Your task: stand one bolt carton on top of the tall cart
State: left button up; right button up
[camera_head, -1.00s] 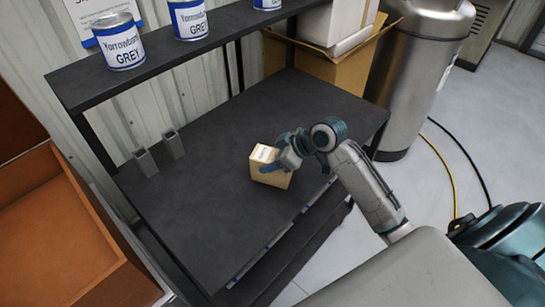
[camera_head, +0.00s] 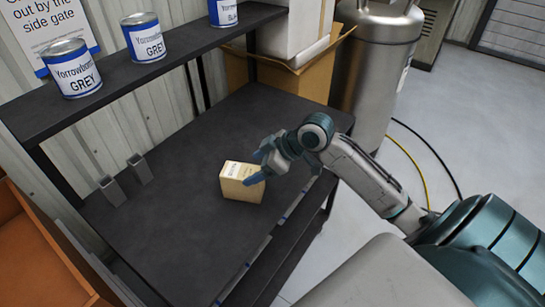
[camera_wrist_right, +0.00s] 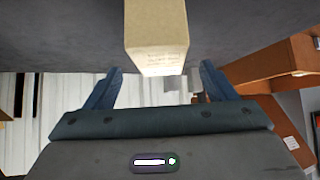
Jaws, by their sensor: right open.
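A small tan bolt carton (camera_head: 240,183) with a printed label stands on the dark deck of a cart (camera_head: 170,215) with a raised shelf. My right gripper (camera_head: 262,166) is open at the carton's right side, its blue fingers overlapping the carton's edge in the head view. In the right wrist view the carton (camera_wrist_right: 156,35) lies centred beyond the gap between the open fingers (camera_wrist_right: 160,74), and I see no finger pressed on it. My left gripper is not in view.
Grey paint cans (camera_head: 144,38) stand on the upper shelf (camera_head: 135,75). Two grey square tubes (camera_head: 125,180) stand at the deck's left. An orange-brown box (camera_head: 35,255) is at lower left. An open cardboard box (camera_head: 290,78) and a metal tank (camera_head: 375,65) are behind.

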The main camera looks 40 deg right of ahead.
jog(key=v, duration=0.6)
jog(key=shift+b, duration=0.3)
jog(key=shift+s, duration=0.1)
dwell(0.5)
